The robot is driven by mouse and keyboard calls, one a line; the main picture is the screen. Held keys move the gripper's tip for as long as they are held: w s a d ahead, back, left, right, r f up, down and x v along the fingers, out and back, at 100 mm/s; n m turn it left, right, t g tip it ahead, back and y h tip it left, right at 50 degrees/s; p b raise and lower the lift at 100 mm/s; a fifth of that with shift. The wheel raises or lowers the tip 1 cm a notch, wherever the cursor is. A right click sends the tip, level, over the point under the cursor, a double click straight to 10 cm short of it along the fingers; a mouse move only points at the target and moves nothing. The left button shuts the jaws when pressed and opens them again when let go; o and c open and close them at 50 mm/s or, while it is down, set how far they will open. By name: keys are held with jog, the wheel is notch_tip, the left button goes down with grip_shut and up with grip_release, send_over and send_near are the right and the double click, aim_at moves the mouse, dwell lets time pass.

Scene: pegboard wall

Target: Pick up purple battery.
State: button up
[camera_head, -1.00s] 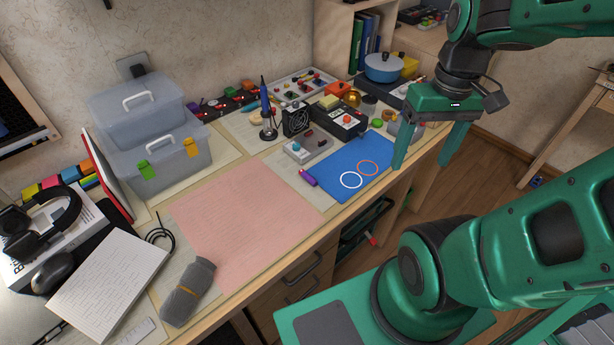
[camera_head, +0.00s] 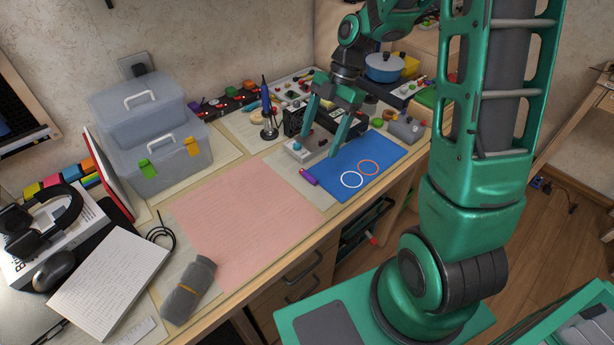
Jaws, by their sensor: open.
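The purple battery (camera_head: 309,177) is a small cylinder with an orange end. It lies on the desk at the left edge of the blue mat (camera_head: 376,153). My gripper (camera_head: 318,147) is open, its two green fingers pointing down above the back left part of the mat. The left fingertip is over the grey box with buttons, and the right fingertip is over the mat's back edge. The battery is in front of the fingers and apart from them in the picture, with nothing held. The exact height of the fingertips is hard to tell.
The grey button box (camera_head: 297,150) stands just behind the battery. A soldering iron stand (camera_head: 268,130) and a black fan box (camera_head: 294,118) are further back. The pink mat (camera_head: 240,215) to the left is clear. Clear storage boxes (camera_head: 160,160) stand at the back left.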

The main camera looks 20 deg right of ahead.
aim_at(308, 175)
jog(key=x, duration=1)
jog(key=shift+s+d, duration=0.1)
jog(key=shift+s, duration=0.1)
jog(key=c, duration=1.2)
